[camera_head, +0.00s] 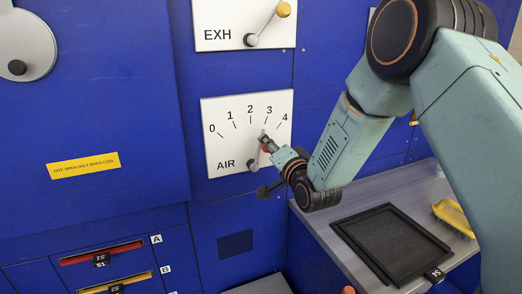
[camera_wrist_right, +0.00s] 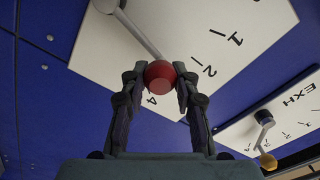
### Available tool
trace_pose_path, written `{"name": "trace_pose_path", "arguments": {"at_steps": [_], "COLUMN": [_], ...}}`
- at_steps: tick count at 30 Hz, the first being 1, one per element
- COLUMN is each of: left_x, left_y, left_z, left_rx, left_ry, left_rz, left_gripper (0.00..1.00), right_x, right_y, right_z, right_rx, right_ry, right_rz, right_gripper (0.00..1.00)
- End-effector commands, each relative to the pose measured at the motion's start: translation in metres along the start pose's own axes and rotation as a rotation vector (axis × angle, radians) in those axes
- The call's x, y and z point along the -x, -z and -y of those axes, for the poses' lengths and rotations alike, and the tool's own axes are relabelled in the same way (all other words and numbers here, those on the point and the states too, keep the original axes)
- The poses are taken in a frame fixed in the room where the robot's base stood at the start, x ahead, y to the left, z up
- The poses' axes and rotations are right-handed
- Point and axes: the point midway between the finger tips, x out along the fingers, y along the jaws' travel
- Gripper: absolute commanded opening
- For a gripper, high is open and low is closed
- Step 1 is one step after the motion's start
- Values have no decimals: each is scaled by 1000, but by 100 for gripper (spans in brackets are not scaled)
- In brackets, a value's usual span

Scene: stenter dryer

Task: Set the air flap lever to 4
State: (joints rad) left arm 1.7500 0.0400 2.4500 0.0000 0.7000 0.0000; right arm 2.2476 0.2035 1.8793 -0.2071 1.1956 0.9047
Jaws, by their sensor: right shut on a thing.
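The AIR lever is on a white plate (camera_head: 222,108) with marks 0 to 4. Its grey arm (camera_wrist_right: 142,32) runs from a round hub (camera_head: 224,165) to a red knob (camera_head: 265,150). My right gripper (camera_wrist_right: 160,76) is shut on the red knob, one finger on each side. In the head view this gripper (camera_head: 267,143) hides part of the lever. The lever points towards the 3-to-4 end of the scale; the exact mark cannot be told. In the wrist view the 4 (camera_wrist_right: 152,100) shows just beyond the knob. My left gripper is not in view.
The EXH plate (camera_head: 217,13) with a yellow-knobbed lever (camera_head: 283,9) is above. A grey bench (camera_head: 315,222) at the lower right bears a black mesh-filled frame (camera_head: 390,243) and a yellow-handled brush (camera_head: 452,215). Blue panels surround the plates.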

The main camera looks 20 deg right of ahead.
Motion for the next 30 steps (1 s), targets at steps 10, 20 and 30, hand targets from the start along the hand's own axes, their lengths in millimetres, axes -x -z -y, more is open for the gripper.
{"name": "trace_pose_path", "arguments": {"at_steps": [10,20,30], "left_x": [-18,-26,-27], "left_y": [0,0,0], "left_z": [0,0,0], "left_rx": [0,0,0], "left_ry": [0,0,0], "left_rz": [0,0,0], "left_gripper": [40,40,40], "right_x": [0,0,0], "right_y": [13,16,17], "right_z": [-23,-34,-36], "right_rx": [-277,-420,-455], "right_ry": [0,0,-1], "right_rz": [-4,-2,0], "right_gripper": [0,0,0]}}
